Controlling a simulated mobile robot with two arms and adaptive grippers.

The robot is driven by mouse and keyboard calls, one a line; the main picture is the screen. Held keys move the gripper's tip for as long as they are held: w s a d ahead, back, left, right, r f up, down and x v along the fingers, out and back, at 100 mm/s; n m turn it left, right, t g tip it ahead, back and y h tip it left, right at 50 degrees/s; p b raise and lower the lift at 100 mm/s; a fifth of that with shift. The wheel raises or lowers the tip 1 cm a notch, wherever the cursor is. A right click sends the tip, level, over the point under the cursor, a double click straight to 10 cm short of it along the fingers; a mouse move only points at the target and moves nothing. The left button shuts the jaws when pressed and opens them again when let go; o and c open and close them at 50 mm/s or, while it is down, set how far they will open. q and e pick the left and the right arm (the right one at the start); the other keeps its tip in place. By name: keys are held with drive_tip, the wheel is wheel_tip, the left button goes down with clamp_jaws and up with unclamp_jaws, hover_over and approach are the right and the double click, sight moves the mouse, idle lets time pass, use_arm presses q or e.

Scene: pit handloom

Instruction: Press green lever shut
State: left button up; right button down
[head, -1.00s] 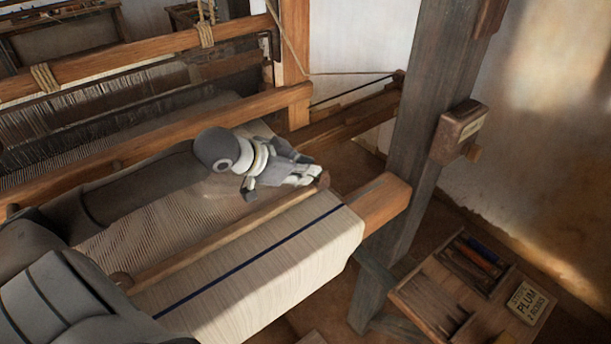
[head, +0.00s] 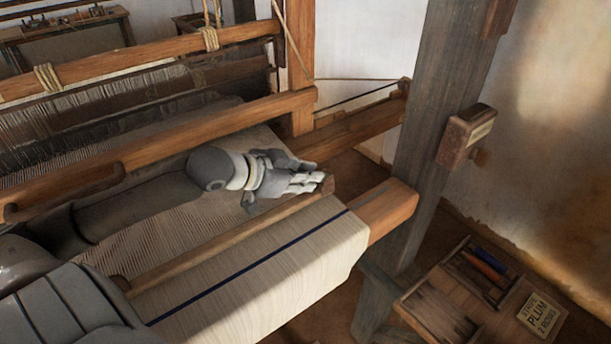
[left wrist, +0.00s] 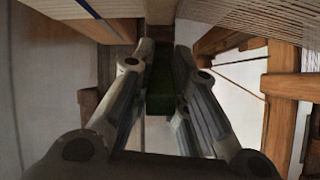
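My left gripper (head: 305,178) reaches over the cloth, close to the right end of the thin wooden rod, with its fingers pointing right. In the left wrist view my left gripper (left wrist: 164,62) has its two fingers apart. A dark green block (left wrist: 160,88), likely the green lever, shows in the gap between them. A narrow gap shows on the right finger's side; whether the left finger touches it I cannot tell. I cannot make out the green lever in the head view. My right gripper is not in view.
The cloth beam (head: 388,208) and a grey post (head: 433,130) stand right of the gripper, with a small wooden box (head: 466,135) on the post. A tray (head: 480,300) of tools sits low at the right. Loom rails (head: 220,118) run behind my arm.

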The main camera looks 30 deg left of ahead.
use_arm(q)
drive_tip(key=shift+o, duration=1.2)
drive_tip(key=shift+r, duration=0.1)
drive_tip(key=shift+s, duration=0.15)
drive_tip(key=shift+s+a, duration=0.1)
drive_tip(key=v, duration=1.1)
drive_tip(key=shift+s+r, duration=0.2)
drive_tip(key=shift+s, duration=0.05)
